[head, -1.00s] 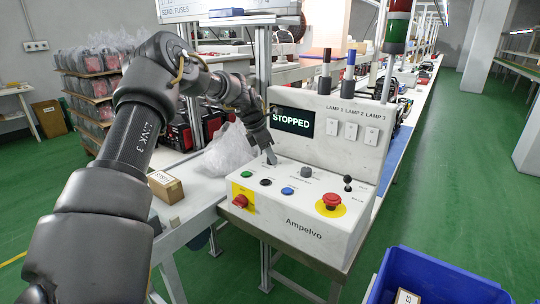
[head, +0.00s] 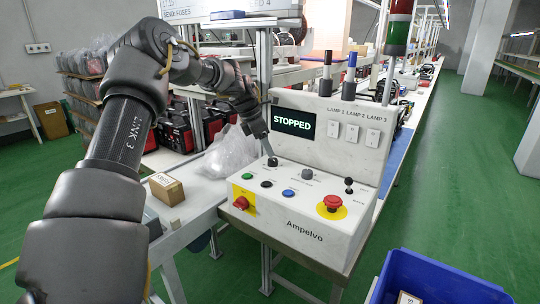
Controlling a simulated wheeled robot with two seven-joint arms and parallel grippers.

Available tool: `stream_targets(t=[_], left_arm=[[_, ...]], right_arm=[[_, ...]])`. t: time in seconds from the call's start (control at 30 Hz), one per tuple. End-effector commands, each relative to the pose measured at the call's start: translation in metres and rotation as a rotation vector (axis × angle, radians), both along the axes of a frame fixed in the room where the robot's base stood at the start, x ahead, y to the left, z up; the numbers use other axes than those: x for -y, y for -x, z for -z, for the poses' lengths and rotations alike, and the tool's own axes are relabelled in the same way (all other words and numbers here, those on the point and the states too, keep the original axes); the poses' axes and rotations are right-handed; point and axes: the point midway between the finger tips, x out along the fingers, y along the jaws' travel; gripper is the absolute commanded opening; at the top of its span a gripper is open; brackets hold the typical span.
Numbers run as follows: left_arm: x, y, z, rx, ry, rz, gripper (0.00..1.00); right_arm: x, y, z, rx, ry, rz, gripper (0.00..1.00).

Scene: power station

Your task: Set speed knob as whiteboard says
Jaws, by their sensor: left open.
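The white Ampelvo control panel (head: 297,226) stands in the middle on a bench. Two dark knobs sit on its sloped top: a left knob (head: 272,161) and a grey middle knob (head: 307,173). Their labels are too small to read. My left gripper (head: 268,151) points down just above the left knob, with its fingertips close to it. It is open, and I cannot tell whether it touches the knob. The whiteboard (head: 230,10) is cut off at the top; "SEND FUSES" and an ending "ED 4" show. The screen (head: 293,122) reads STOPPED. My right gripper is not in view.
The panel also has green, black and blue buttons, a red emergency button (head: 333,203), a small black lever (head: 348,184) and a red rotary switch (head: 241,203). A plastic bag (head: 228,152) and a cardboard box (head: 165,188) lie to the left. A blue bin (head: 440,280) stands front right.

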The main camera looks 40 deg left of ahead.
Motion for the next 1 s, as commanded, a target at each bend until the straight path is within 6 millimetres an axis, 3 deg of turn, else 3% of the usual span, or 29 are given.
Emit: stream_targets(t=[0.1, 0.33, 1.0], left_arm=[[-0.005, 0.007, -0.023, 0.003, -0.002, 0.000, 0.53], [-0.011, 0.017, -0.050, 0.001, -0.002, -0.001, 0.53], [-0.012, 0.020, -0.055, -0.001, -0.001, 0.000, 0.53]], right_arm=[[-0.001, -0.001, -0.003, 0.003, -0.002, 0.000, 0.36], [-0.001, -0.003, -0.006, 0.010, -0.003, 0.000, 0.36], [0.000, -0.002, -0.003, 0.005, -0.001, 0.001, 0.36]])
